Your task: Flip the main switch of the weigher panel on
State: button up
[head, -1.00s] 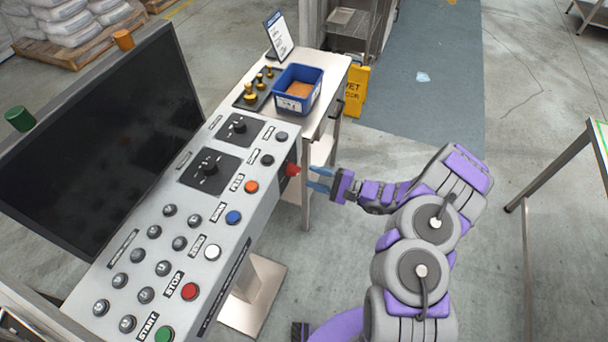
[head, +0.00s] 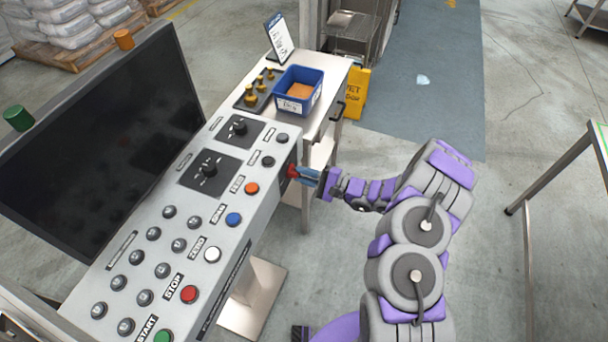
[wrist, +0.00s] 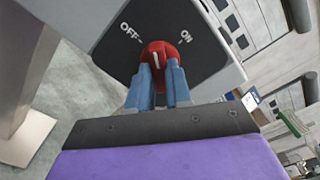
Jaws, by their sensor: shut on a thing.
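The weigher panel (head: 215,240) is a grey sloped console with buttons, knobs and a dark screen (head: 100,140). Its main switch is a red rotary knob (head: 293,171) on a black plate on the panel's side end. In the wrist view the red knob (wrist: 158,53) sits between printed OFF at left and ON at right. Its white mark points roughly between the two words. My gripper (head: 309,176) is at the knob, and its blue fingers (wrist: 158,85) are shut on it from both sides. The fingers hide the knob's lower part.
A steel side table (head: 325,90) behind the panel holds a blue bin (head: 299,90), brass weights (head: 258,88) and a sign (head: 279,38). A yellow wet-floor sign (head: 357,93) stands beside it. Another table (head: 560,165) is at right.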

grip_shut()
jog(key=shift+m, duration=5.7)
jog(key=o, duration=0.6)
grip_release()
